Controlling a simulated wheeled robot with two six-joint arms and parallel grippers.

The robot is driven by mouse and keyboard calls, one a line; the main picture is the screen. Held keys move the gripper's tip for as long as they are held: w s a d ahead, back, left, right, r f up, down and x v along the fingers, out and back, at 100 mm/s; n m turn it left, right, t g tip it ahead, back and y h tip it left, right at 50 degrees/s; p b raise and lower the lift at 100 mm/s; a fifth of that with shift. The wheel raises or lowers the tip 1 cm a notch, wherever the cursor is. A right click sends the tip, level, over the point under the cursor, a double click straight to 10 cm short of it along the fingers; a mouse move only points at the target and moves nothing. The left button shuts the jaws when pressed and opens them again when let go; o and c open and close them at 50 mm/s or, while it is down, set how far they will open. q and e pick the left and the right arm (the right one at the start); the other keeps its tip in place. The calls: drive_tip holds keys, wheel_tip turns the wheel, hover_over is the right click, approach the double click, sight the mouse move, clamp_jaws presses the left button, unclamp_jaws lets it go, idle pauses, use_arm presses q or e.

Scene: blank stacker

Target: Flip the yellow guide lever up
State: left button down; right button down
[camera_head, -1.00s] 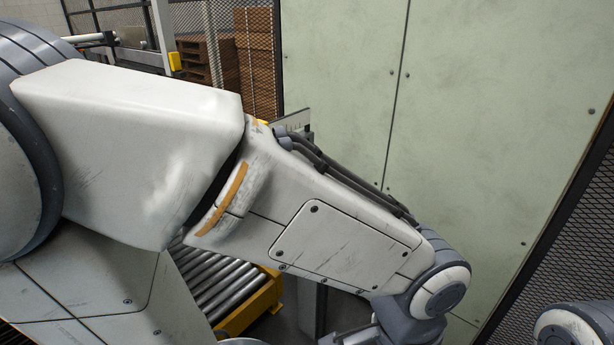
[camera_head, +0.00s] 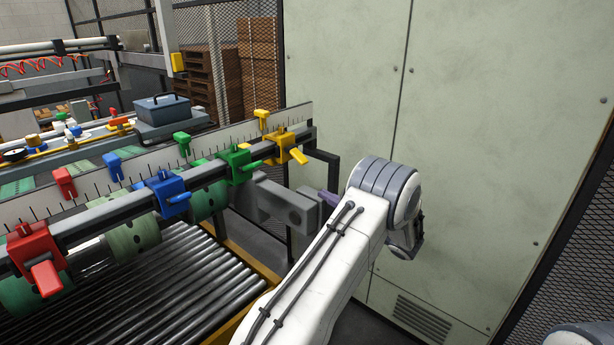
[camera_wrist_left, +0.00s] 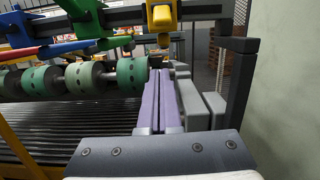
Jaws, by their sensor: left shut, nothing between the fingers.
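The yellow guide lever (camera_head: 298,156) sticks out and slants down from its yellow clamp (camera_head: 285,140) at the right end of the dark guide bar. In the left wrist view the yellow lever (camera_wrist_left: 162,17) is at the top centre, beyond and above the fingertips. My left gripper (camera_wrist_left: 160,72) has its two purple fingers shut together and empty. In the head view a small purple part of my left gripper (camera_head: 329,198) shows below and to the right of the lever, apart from it; my arm hides the rest. My right gripper is out of view.
Green (camera_head: 238,165), blue (camera_head: 169,197) and red (camera_head: 38,262) clamps sit along the same bar to the left. Below are green rollers and a metal roller conveyor (camera_head: 170,295). A dark bracket (camera_head: 325,160) stands at the bar's end. A pale cabinet (camera_head: 480,130) fills the right.

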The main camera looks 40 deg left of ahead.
sight(298, 156)
use_arm(q)
drive_tip(key=shift+w+a+f+y, duration=0.15)
drive_tip(key=shift+w+a+y, duration=0.15)
drive_tip(key=shift+w, duration=0.05)
drive_tip(key=a+r+p, duration=0.5)
drive_tip(key=a+p, duration=0.1)
drive_tip(key=a, duration=0.1)
drive_tip(key=shift+w+a+r, duration=0.15)
drive_tip(key=shift+w+a, duration=0.1)
drive_tip(key=shift+a, duration=0.1)
idle(0.4)
drive_tip(key=shift+d+r, duration=0.1)
